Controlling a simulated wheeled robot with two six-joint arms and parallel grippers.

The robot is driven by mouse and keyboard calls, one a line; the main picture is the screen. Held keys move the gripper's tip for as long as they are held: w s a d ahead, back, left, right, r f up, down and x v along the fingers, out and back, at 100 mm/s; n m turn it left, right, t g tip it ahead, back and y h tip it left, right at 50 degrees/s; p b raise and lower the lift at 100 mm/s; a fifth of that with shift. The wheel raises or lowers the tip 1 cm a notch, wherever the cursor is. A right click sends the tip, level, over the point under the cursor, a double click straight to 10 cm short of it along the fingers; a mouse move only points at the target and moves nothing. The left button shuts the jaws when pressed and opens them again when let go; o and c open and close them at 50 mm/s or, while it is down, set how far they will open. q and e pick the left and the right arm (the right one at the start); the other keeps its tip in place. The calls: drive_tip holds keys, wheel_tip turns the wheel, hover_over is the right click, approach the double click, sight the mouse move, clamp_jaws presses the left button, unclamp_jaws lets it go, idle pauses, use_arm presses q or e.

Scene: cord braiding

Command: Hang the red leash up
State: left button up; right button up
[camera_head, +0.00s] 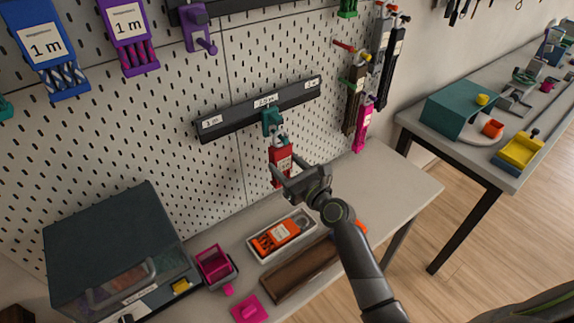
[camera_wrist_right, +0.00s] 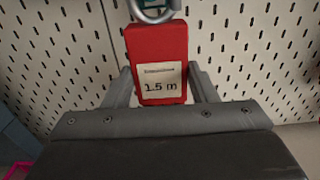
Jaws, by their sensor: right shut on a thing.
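The red leash (camera_head: 281,158) is a red block with a white label and a metal ring at its top. It is upright just below the teal hook (camera_head: 272,121) on the black rail (camera_head: 222,122) of the pegboard. In the right wrist view the leash (camera_wrist_right: 157,48) reads "1.5 m", with its ring (camera_wrist_right: 152,12) at the teal hook; I cannot tell whether the ring is over the hook. My right gripper (camera_head: 289,177) is shut on the red block, a finger on each side. My left gripper is not in view.
An orange leash (camera_head: 276,236) lies in a white tray (camera_head: 256,257) on the bench, beside a brown box (camera_head: 301,269). A dark cabinet (camera_head: 112,240) stands at left. Several leashes hang at the right, including a pink one (camera_head: 362,124). A second table (camera_head: 428,128) is further right.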

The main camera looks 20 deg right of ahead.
drive_tip(key=shift+f, duration=0.15)
idle(0.4)
idle(0.4)
drive_tip(key=o, duration=1.1)
drive_tip(key=shift+o, duration=1.4)
drive_tip(key=shift+s, duration=0.15)
drive_tip(key=shift+p+v, duration=0.5)
drive_tip(key=shift+v, duration=2.4)
